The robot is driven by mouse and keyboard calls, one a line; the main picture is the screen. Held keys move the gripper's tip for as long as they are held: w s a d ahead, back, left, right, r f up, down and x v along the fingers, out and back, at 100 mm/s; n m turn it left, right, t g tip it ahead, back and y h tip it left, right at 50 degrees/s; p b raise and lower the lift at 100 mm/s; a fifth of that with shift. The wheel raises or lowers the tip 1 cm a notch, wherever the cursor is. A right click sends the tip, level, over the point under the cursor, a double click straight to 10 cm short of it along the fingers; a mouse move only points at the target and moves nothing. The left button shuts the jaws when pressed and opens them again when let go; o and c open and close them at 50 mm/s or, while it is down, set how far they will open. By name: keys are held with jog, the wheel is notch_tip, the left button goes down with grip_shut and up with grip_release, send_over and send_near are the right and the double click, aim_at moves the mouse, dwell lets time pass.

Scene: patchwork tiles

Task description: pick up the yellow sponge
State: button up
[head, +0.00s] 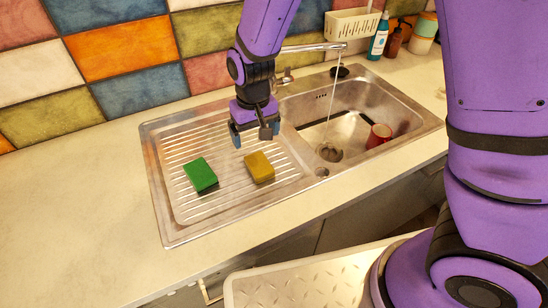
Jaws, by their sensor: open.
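The yellow sponge (259,167) lies on the ribbed drainboard of the steel sink unit (160,203), left of the basin. A green sponge (200,174) lies to its left on the same drainboard, apart from it. My gripper (254,143) points down on the far side of the yellow sponge, close to it in the picture. Its jaws are open and nothing shows between them. I cannot tell its exact height above the drainboard.
Water runs from the faucet (318,47) into the basin, where a red cup (379,135) lies. Bottles, including a blue one (378,40), and a white rack (352,23) stand at the back right. The counter (75,205) at left is clear.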

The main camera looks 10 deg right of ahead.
send_over(259, 163)
notch_tip(259, 163, down, 5)
jog(key=shift+w+f, duration=0.1)
jog(key=shift+f, duration=3.1)
jog(key=c, duration=1.1)
jog(key=shift+o, duration=0.2)
notch_tip(259, 163, up, 10)
jog(key=shift+r, duration=0.1)
